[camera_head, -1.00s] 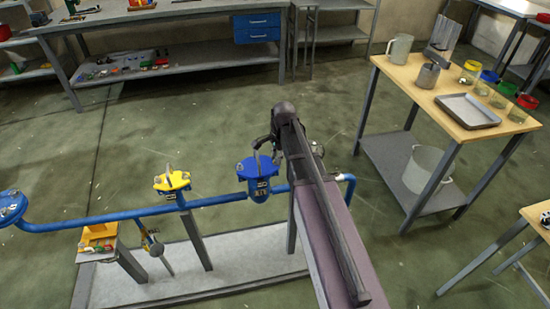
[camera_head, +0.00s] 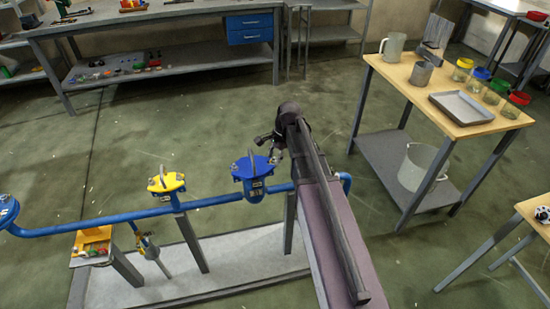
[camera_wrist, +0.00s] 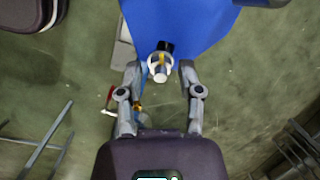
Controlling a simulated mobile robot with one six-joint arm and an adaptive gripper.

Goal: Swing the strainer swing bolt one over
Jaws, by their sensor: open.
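The strainer with a blue lid (camera_head: 251,168) stands on the blue pipe, left of my arm in the head view. A handle stands up from the lid. In the wrist view the blue lid (camera_wrist: 180,22) fills the top middle. A swing bolt (camera_wrist: 160,68), with a pale round end and a yellowish part, sits at the lid's near edge. My gripper (camera_wrist: 160,70) is open, with one fingertip on each side of the bolt and a gap showing on both sides. In the head view my gripper (camera_head: 268,150) is at the lid's right side, partly hidden by my arm.
A yellow-lidded fitting (camera_head: 166,183) and another blue-lidded one (camera_head: 7,210) stand further left on the blue pipe (camera_head: 120,220). A wooden-topped table (camera_head: 420,80) with vessels and a tray is at right. Open floor lies behind the pipe.

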